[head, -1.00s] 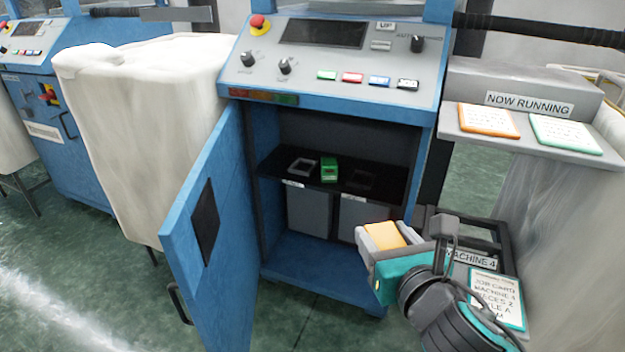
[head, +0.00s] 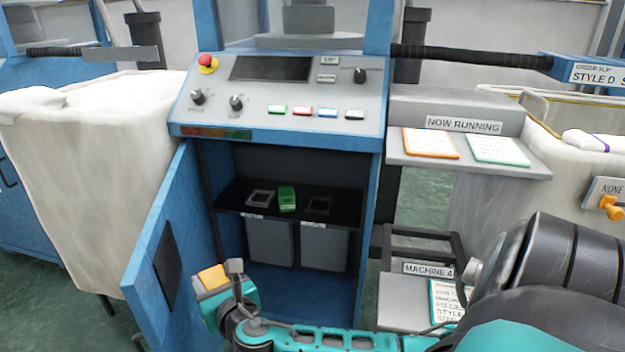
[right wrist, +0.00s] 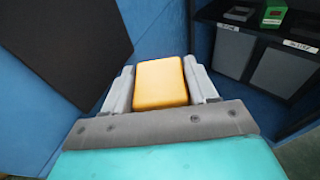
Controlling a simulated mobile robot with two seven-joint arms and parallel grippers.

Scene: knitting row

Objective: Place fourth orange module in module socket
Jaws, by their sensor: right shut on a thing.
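My right gripper (head: 216,280) is shut on the orange module (head: 212,275), a yellow-orange block. In the right wrist view the module (right wrist: 160,84) sits between the two grey fingers. The gripper is in front of the open cabinet, below shelf height and near the open door. On the black shelf (head: 232,190) are a grey square frame (head: 260,198), a green module (head: 287,198) and a dark square frame (head: 318,205). I cannot tell from the picture which frame is the module socket. My left gripper is out of view.
The blue cabinet door (head: 160,250) stands open to the left of my gripper. Two grey bins (head: 270,243) with labels hang below the shelf. The control panel (head: 285,95) is above the opening. A grey ledge with cards (head: 430,143) is at the right.

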